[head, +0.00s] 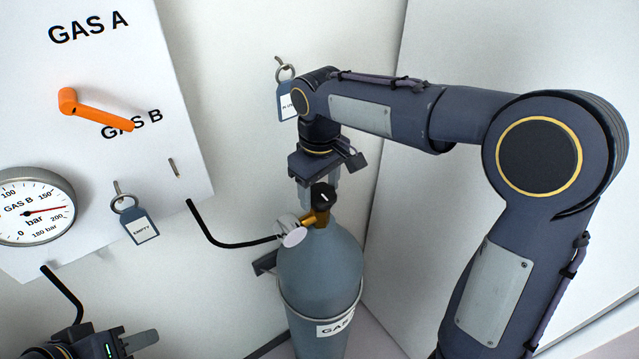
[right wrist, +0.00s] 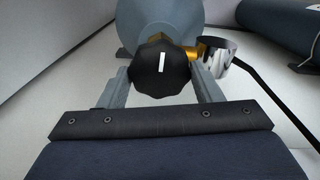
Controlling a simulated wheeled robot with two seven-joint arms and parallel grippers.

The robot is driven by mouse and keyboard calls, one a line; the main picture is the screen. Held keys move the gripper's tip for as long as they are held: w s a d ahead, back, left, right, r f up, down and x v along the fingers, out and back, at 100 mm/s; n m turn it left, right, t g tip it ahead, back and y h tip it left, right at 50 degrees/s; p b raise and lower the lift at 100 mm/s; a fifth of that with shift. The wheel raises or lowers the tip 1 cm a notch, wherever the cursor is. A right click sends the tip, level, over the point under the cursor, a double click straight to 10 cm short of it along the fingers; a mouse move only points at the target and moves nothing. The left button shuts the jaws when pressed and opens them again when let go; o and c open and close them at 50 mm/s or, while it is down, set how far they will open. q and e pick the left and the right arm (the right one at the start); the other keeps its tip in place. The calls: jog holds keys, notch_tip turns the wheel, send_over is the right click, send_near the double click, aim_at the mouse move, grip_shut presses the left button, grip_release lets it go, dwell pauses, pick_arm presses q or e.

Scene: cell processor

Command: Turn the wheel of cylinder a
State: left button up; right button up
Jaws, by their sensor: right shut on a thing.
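The grey gas cylinder (head: 318,262) stands upright against the wall. Its label (head: 336,327) reads "GAS", and I cannot read the letter after it. On its brass valve (head: 318,218) sits a black wheel (head: 323,196) with a white mark. My right gripper (head: 321,188) comes down from above with its fingers on the wheel. In the right wrist view the wheel (right wrist: 160,68) sits between the two fingers, shut on it, its white mark upright in the picture. My left gripper (head: 140,341) is at the bottom left, away from the cylinder, and its jaw gap is not clear.
A white panel (head: 150,60) with an orange lever (head: 100,110) and a GAS B gauge (head: 35,207) is on the left. A black hose (head: 225,243) runs to the cylinder's valve.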

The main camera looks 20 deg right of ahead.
jog(key=m, duration=0.4)
jog(key=shift+m+p, duration=0.3)
jog(key=shift+p, duration=0.1)
jog(key=m, duration=0.4)
jog(key=shift+m+p, duration=0.3)
jog(key=shift+p, duration=0.05)
jog(key=m, duration=0.4)
jog(key=shift+d+p, duration=0.1)
jog(key=shift+p, duration=0.2)
jog(key=shift+m+p, duration=0.3)
jog(key=shift+m, duration=1.8)
jog(key=o, duration=1)
